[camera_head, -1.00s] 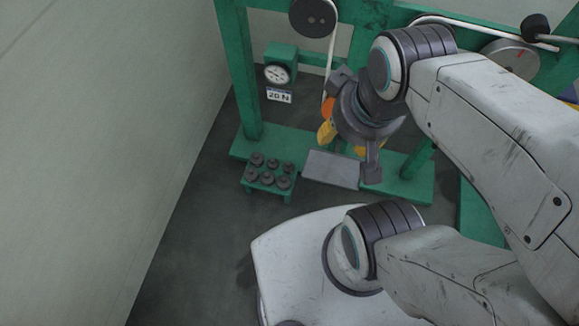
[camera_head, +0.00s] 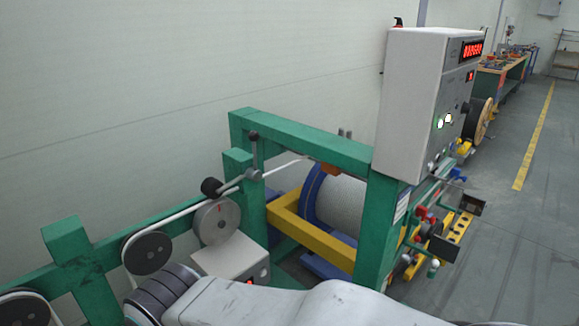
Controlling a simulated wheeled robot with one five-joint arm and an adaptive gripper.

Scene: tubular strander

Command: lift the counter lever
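A grey counter wheel (camera_head: 217,222) with a red mark stands on the green frame at centre left, with the white rope at its edge. A black roller (camera_head: 211,187) sits just above the wheel, at the end of a short grey arm. An upright lever with a dark round knob (camera_head: 253,137) rises by the green post at that arm's other end. I cannot tell for sure which part is the counter lever. My gripper is outside the view; only a pale link of my arm shows along the bottom edge.
A light box (camera_head: 232,259) with a small red display sits below the wheel. Dark pulleys (camera_head: 147,252) carry the rope at left. A large cable drum (camera_head: 335,205) lies behind the green frame (camera_head: 305,140). A tall control cabinet (camera_head: 410,105) stands right; open floor (camera_head: 520,240) lies beyond.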

